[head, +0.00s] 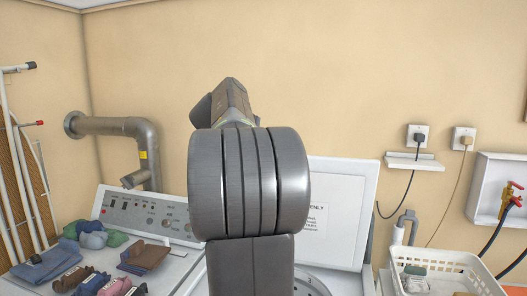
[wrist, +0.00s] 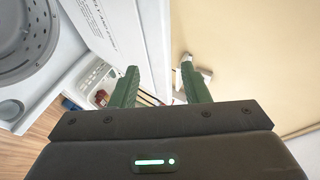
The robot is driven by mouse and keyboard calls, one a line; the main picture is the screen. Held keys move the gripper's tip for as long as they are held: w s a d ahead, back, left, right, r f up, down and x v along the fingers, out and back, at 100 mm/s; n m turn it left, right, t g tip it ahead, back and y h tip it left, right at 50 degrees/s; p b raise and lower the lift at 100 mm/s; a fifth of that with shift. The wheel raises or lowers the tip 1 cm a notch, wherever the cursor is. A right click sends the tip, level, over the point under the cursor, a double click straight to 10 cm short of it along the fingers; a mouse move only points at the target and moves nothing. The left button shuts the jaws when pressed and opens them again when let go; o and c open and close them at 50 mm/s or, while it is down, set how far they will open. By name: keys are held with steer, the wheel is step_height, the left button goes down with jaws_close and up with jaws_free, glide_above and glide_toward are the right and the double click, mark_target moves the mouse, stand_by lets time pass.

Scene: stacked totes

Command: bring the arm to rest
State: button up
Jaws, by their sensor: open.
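My arm rises through the middle of the head view, with a large grey rounded joint in front and a darker link above it. It hides part of the white machine and its raised lid. My gripper (wrist: 160,85) shows in the wrist view as two green fingers spread apart, with nothing between them. The fingers stand in front of the edge of the white lid and the beige wall. The gripper's fingers cannot be made out in the head view.
A white machine with a control panel (head: 150,214) and raised lid (head: 345,205) stands close around my arm. Folded cloths (head: 45,262) and rolled socks (head: 92,283) lie left. A white basket (head: 440,262) stands right. A grey pipe (head: 110,126) and a wall box (head: 490,190) flank it.

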steer(key=p+x, duration=0.1)
steer(key=x, duration=1.1)
steer(key=shift+w+p, duration=0.3)
steer(key=shift+p, duration=0.1)
steer(key=shift+d+r, duration=0.1)
